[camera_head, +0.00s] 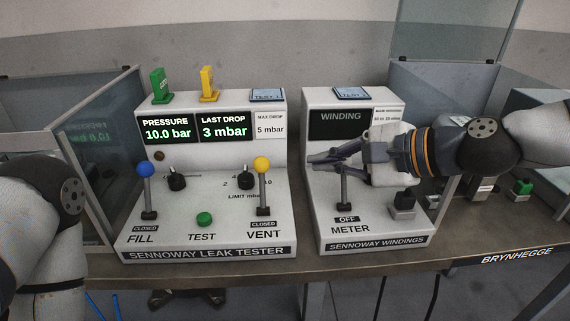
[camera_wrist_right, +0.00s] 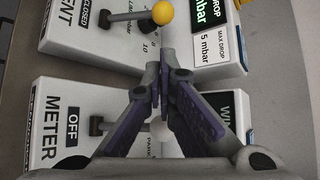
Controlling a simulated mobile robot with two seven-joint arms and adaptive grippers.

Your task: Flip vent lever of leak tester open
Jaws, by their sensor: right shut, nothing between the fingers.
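The leak tester (camera_head: 205,235) stands on the bench, its displays reading 10.0 bar and 3 mbar. Its vent lever (camera_head: 263,185) has a yellow ball and stands upright above a label reading CLOSED. In the right wrist view the yellow ball (camera_wrist_right: 163,12) is at the top, beyond the fingertips. My right gripper (camera_head: 312,160) is shut and empty, in front of the windings meter and to the right of the vent lever, apart from it. Its fingers also show in the right wrist view (camera_wrist_right: 160,90). My left gripper is out of view; only part of my left arm shows.
The windings meter (camera_head: 375,240) stands right of the tester; its lever (camera_head: 345,190) is close under my right gripper. The blue-balled fill lever (camera_head: 145,185) and green test button (camera_head: 204,218) are on the tester. Glass-walled bins flank both devices.

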